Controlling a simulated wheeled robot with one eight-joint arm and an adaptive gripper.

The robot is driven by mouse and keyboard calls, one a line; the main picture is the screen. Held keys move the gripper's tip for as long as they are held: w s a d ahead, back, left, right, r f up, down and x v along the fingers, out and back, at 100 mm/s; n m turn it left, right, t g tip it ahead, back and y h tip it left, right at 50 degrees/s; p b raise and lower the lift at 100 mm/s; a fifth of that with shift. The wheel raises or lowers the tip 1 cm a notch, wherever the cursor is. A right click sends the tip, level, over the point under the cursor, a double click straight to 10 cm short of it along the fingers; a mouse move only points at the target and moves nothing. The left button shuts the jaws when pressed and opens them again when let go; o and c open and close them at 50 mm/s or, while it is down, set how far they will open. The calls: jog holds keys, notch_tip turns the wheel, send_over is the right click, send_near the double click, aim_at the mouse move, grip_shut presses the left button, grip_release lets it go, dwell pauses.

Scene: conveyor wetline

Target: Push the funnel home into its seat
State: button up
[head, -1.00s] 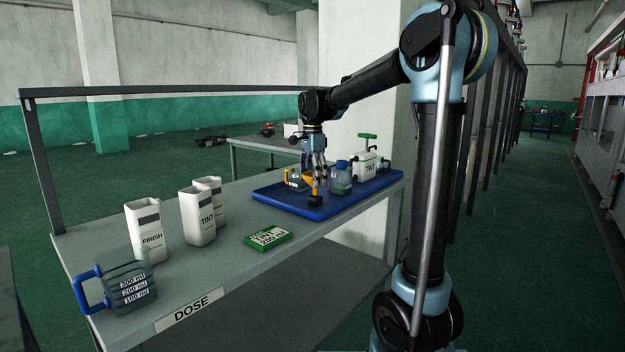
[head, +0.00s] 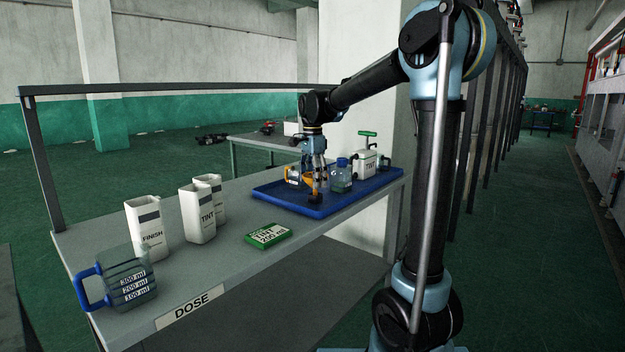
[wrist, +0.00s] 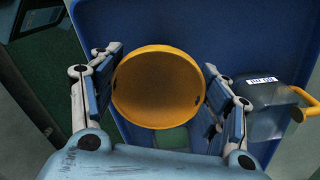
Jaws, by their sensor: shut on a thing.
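The funnel (wrist: 158,88) is orange-yellow, and in the wrist view I look into its wide round mouth. My gripper (wrist: 160,92) is shut on it, with one finger on each side of the rim. In the head view my gripper (head: 314,182) points down over the blue tray (head: 335,204). There the funnel (head: 317,181) shows as a small orange patch partly hidden by the fingers. A small black part (head: 315,198) shows just below it, above the tray. The seat is not clearly visible, and I cannot tell how deep the funnel sits.
Close by on the tray are an orange-handled jug (wrist: 278,108), a blue-capped bottle (head: 341,178) and a white TINT can (head: 365,163) with a green handle.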

jog(key=shift+f, duration=0.85)
jog(key=o, duration=1.4)
jog(key=shift+r, duration=0.15)
notch_tip(320, 180, up, 12)
jog(key=shift+w+f, duration=0.15)
jog(key=shift+f, duration=0.05)
jog(key=s+d+f+n+t, duration=0.1)
jog(key=s+d+f+n, duration=0.3)
jog(key=s+d+f, duration=0.65)
jog(key=s+d+f+n+t, duration=0.1)
jog(key=s+d+f+n, duration=0.55)
jog(key=s, duration=0.65)
jog(key=shift+n, duration=0.85)
jog(key=s+d+f, duration=0.1)
jog(key=s+f, duration=0.1)
jog(key=f, duration=0.2)
jog(key=s+d+f, duration=0.2)
jog(key=s+f, duration=0.1)
jog(key=f, duration=0.1)
jog(key=s+d+f, duration=0.2)
jog(key=s+f, duration=0.1)
jog(key=f, duration=0.1)
